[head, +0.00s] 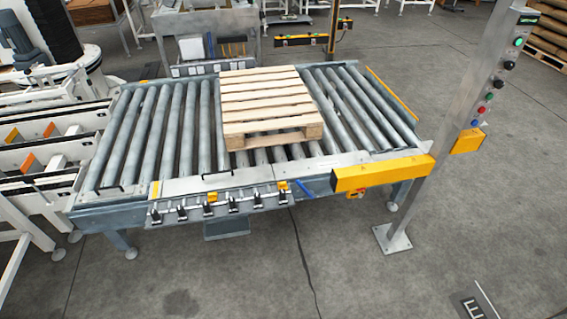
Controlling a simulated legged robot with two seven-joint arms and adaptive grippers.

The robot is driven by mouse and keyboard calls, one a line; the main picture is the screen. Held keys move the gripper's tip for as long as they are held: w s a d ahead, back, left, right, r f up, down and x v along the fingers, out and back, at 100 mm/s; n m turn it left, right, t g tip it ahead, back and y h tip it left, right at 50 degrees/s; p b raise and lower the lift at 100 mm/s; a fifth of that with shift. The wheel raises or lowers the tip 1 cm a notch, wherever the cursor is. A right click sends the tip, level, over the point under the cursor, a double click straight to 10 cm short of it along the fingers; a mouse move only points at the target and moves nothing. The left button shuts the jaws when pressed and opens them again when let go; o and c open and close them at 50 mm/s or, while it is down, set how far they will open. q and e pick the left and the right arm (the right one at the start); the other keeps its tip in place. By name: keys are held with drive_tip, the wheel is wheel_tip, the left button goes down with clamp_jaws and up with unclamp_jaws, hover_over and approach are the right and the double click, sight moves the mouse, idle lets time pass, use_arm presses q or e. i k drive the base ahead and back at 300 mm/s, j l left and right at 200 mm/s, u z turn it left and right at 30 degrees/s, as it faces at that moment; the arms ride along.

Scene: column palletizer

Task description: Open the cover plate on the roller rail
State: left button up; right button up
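A roller conveyor has a metal front rail covered by flat grey plates. One long cover plate (190,186) lies flat in the middle of the rail, with a small dark handle (217,176) on its top. A shorter plate (118,197) lies to its left, with another dark handle (110,187). A third flat section (345,160) continues to the right, towards a yellow bar. All the plates look flat on the rail. Neither of my grippers shows in the head view.
A wooden pallet (262,103) sits on the rollers (160,140). Several black clamp-like parts line the front bar (240,205). A yellow bar (380,174) juts out at the right, near a control post (455,120) with buttons. The floor in front is clear.

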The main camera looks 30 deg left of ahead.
sight(229, 179)
drive_tip(key=j+z, duration=0.4)
drive_tip(key=k+j+z, duration=0.1)
drive_tip(key=j+z, duration=0.3)
drive_tip(key=k+j+z, duration=0.15)
drive_tip(key=j+z, duration=0.25)
drive_tip(key=k+j+z, duration=0.15)
drive_tip(key=j+z, duration=0.2)
drive_tip(key=j, duration=0.1)
